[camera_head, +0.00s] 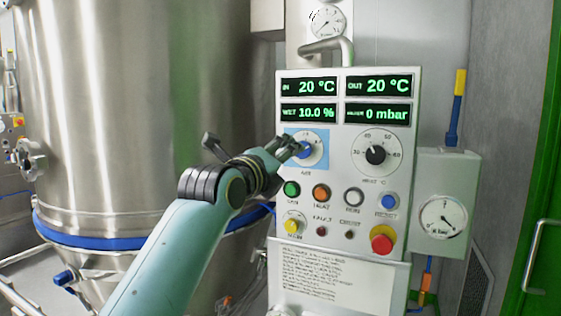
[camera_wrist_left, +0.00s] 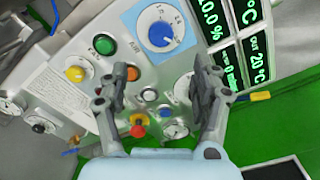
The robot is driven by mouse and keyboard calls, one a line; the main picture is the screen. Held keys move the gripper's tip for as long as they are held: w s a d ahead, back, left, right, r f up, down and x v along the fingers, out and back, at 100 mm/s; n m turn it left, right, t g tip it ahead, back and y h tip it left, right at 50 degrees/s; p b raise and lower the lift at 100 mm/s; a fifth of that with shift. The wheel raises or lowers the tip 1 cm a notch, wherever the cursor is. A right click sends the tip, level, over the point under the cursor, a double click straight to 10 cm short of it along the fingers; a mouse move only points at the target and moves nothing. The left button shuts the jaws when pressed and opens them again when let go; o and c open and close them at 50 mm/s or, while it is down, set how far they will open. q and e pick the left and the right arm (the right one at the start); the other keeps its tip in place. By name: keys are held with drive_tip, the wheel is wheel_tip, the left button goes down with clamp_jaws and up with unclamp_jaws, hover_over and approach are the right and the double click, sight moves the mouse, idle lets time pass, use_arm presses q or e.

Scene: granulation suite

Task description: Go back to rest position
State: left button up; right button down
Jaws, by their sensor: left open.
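My left arm reaches in from the lower left of the head view. Its left gripper (camera_head: 287,149) is in front of the blue knob (camera_head: 306,150) on the control panel (camera_head: 337,220) and overlaps the knob's left edge. In the left wrist view the left gripper (camera_wrist_left: 161,70) has its two dark fingers spread apart with nothing held. The blue knob (camera_wrist_left: 160,34) shows beyond the fingertips, not between them. The exact gap to the panel is hard to tell. My right gripper is in neither view.
A black knob (camera_head: 376,154), several buttons and a red emergency stop (camera_head: 382,240) stick out from the panel. A large steel vessel (camera_head: 130,100) stands left. A gauge box (camera_head: 443,205) and a green door frame (camera_head: 540,240) are at right.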

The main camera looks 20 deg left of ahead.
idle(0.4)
